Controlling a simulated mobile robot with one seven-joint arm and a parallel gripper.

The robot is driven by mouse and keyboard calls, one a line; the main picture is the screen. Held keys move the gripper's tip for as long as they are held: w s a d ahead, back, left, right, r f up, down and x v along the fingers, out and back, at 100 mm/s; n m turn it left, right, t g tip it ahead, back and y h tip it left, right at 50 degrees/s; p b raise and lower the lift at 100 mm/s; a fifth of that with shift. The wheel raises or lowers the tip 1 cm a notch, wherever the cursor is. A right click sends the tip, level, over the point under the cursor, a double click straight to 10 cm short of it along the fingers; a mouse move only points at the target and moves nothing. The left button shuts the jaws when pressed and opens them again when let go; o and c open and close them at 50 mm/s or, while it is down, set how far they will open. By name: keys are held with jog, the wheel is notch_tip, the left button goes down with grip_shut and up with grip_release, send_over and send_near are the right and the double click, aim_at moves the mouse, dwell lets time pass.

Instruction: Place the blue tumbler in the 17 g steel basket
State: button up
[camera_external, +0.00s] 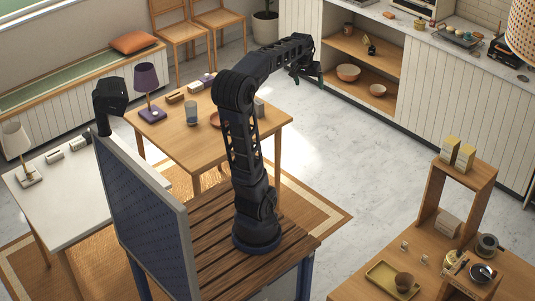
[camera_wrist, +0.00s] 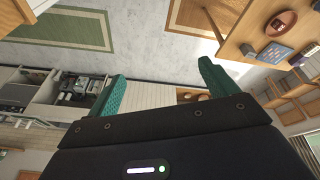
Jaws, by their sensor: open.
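My gripper (camera_external: 314,78) is held high in the air, right of that table and well apart from the tumbler. In the wrist view my gripper (camera_wrist: 160,80) shows two teal fingers spread wide with nothing between them. On the wooden stand at the lower right is a dark round vessel (camera_external: 482,273) with a light rim. I cannot tell whether it or another small item there is the 17 g steel basket.
The wooden table (camera_external: 270,121) also holds a purple lamp (camera_external: 148,84) and a reddish-brown dish, partly hidden by my arm. A wooden shelf riser (camera_external: 433,193) stands at the right with cartons on top. Open floor (camera_external: 345,150) lies between.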

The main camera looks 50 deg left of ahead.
jog(key=s+d+f+m, duration=0.2)
jog(key=s+d+f, duration=0.3)
jog(key=s+d, duration=0.2)
jog(key=s+d+f+m+t, duration=0.1)
jog(key=s+d+f, duration=0.4)
jog(key=s, duration=0.6)
jog(key=d+m, duration=0.1)
jog(key=d, duration=0.1)
jog(key=shift+s+d+m, duration=0.2)
jog(key=shift+d+m, duration=0.1)
jog(key=shift+d, duration=0.1)
